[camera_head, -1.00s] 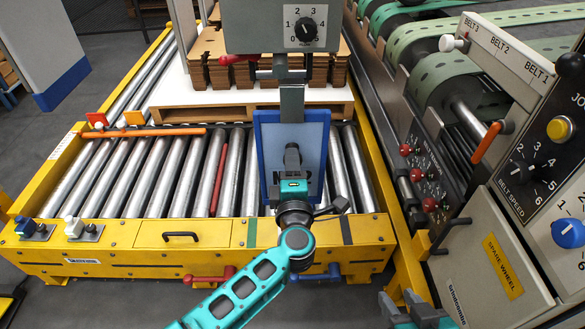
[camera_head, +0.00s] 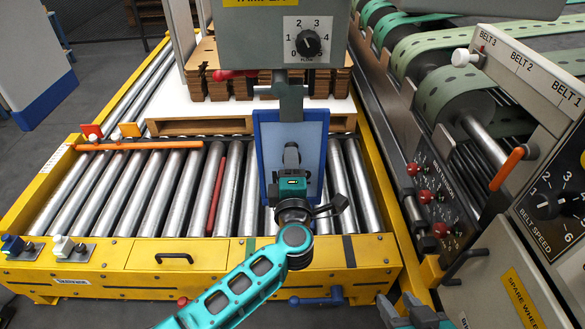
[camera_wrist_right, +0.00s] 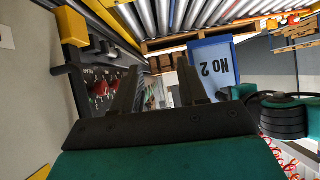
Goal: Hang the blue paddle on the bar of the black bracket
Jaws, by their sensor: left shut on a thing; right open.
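The blue paddle (camera_head: 311,140) has a blue rim, a pale panel and a grey top piece. It hangs upright in the head view, below the grey control box (camera_head: 250,38). My left gripper (camera_head: 291,172) is shut on it at the middle of its near face. The dark bracket (camera_head: 265,91) is under the box; the paddle's grey top overlaps it in the picture, and I cannot tell whether they touch. My right gripper (camera_head: 398,308) is open and empty, low in the head view. In the right wrist view, its fingers (camera_wrist_right: 158,88) are apart, with the paddle (camera_wrist_right: 213,50), marked "NO 2", beyond.
A yellow-framed roller conveyor (camera_head: 110,252) lies below the paddle. A pallet (camera_head: 200,126) with stacked brown cardboard stands behind. The belt machine (camera_head: 470,165) with red knobs and an orange handle (camera_head: 507,168) bounds the right side.

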